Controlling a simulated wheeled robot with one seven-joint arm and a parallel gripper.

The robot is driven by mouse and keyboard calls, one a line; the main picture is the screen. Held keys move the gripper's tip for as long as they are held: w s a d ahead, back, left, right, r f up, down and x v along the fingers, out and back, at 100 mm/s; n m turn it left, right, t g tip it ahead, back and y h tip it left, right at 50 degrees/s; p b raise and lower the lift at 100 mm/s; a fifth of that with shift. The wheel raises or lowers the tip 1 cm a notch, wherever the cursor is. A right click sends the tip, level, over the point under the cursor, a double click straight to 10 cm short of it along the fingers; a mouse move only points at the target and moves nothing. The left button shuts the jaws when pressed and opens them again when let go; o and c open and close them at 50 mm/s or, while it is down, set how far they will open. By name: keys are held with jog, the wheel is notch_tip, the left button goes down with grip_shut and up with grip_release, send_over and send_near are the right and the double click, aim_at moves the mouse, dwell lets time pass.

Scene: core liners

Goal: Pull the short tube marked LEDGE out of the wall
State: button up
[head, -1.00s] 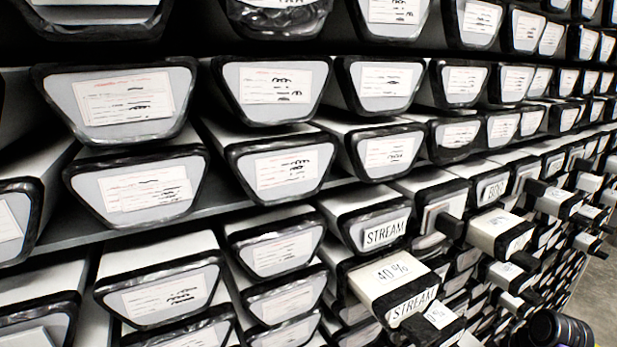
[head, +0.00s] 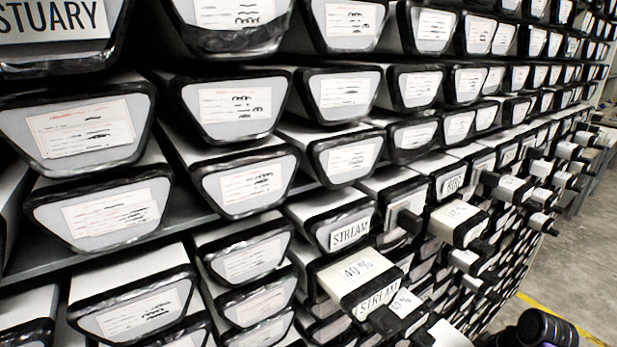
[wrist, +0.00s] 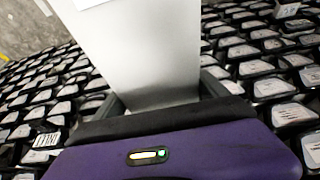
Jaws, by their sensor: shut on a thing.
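My gripper (wrist: 160,98) has a purple body and dark fingers in the wrist view. It is shut on a pale grey tube (wrist: 150,55), one finger on each side. The tube runs up out of the picture, so its far end is hidden. A corner of a white label shows at its top left edge, but I cannot read LEDGE on it. The wall of tube ends (wrist: 40,105) appears behind, some distance off. In the head view a dark rounded part of my arm shows at the bottom right; the gripper and held tube do not show there.
The wall of core liners (head: 240,185) fills most of the head view. Several short tubes stick out, including one marked 40 % and STREAM (head: 355,272). A partly cut-off label reading STUARY (head: 50,22) is at top left. Bare floor with a yellow line (head: 570,270) is at right.

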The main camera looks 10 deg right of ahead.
jog(key=shift+s+d+r+p, duration=0.1)
jog(key=shift+s+d+p, duration=0.25)
jog(key=shift+s, duration=0.45)
jog(key=shift+s+d+p, duration=0.25)
jog(key=shift+s+p, duration=0.05)
jog(key=shift+s, duration=0.45)
